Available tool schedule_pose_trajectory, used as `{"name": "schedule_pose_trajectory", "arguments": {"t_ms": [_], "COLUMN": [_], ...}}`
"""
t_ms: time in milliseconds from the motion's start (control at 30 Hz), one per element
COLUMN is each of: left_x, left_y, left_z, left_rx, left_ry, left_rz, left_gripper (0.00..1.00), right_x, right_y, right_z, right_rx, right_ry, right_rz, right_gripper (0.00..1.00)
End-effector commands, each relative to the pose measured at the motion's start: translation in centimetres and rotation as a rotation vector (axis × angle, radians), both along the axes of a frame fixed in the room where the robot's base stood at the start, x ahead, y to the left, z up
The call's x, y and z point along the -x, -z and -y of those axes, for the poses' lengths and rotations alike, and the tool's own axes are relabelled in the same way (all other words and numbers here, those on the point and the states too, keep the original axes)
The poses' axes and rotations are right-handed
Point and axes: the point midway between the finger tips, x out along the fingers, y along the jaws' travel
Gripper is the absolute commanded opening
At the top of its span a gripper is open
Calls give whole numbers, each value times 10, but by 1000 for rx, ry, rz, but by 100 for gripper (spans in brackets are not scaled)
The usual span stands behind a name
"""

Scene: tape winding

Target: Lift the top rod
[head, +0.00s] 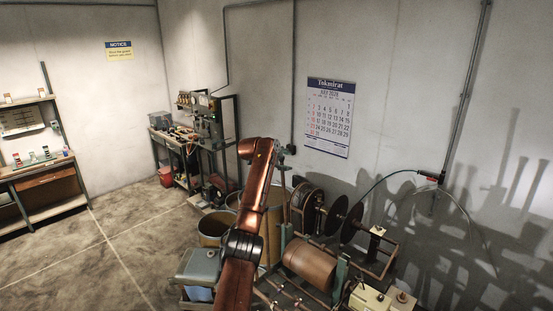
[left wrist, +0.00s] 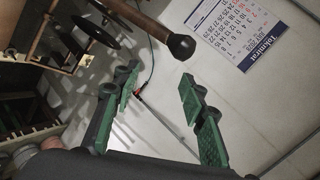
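A brown rod with a dark rounded knob (left wrist: 181,46) comes in from the top of the left wrist view. Its knob end lies beyond my left gripper's fingertips, apart from them. My left gripper (left wrist: 160,75) has two green fingers spread wide with nothing between them. In the head view my copper-coloured left arm rises through the middle, and only a small part of the left gripper (head: 288,150) shows past its upper end. I cannot clearly pick out the top rod in the head view. My right gripper is in neither view.
A winding machine with a brown roll (head: 310,262) and dark discs (head: 340,213) stands right of my arm. Large tan drums (head: 213,230) stand left of it. A calendar (head: 329,117) hangs on the wall behind. A workbench (head: 178,140) stands further back. Floor at left is clear.

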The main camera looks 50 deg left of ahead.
Motion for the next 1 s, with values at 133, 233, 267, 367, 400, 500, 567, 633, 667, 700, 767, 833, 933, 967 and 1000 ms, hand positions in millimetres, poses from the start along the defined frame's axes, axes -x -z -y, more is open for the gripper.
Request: {"name": "schedule_pose_trajectory", "arguments": {"t_ms": [133,233,267,367,400,500,567,633,667,700,767,833,933,967,1000], "left_x": [18,32,36,50,54,66,70,74,75,76,77,77,77,77,77], "left_y": [-11,-18,-21,-29,-31,-39,-42,-44,-44,-45,-45,-46,-45,-45,-45], "left_z": [5,10,11,16,18,22,24,25,26,26,27,27,27,27,27], "left_rx": [-4,-4,-4,-4,-2,-1,0,1,1,1,1,2,2,2,2], "left_ry": [-1,-2,-2,-2,-2,-2,-1,-2,-2,-1,-1,-1,-1,-1,-1], "left_rz": [0,-2,-1,-3,-3,-3,-3,-4,-4,-3,-3,-3,-3,-3,-3], "left_gripper": [39,39,39,39,39,39,39,39,39,39,39,39,39,39,39], "right_x": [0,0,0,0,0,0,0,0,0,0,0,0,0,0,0], "right_y": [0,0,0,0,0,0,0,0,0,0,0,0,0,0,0], "right_z": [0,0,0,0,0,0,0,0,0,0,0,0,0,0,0], "right_rx": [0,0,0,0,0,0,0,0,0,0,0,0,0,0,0], "right_ry": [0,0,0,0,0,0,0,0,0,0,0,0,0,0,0], "right_rz": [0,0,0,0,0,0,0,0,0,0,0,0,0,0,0], "right_gripper": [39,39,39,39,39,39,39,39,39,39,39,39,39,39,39]}}
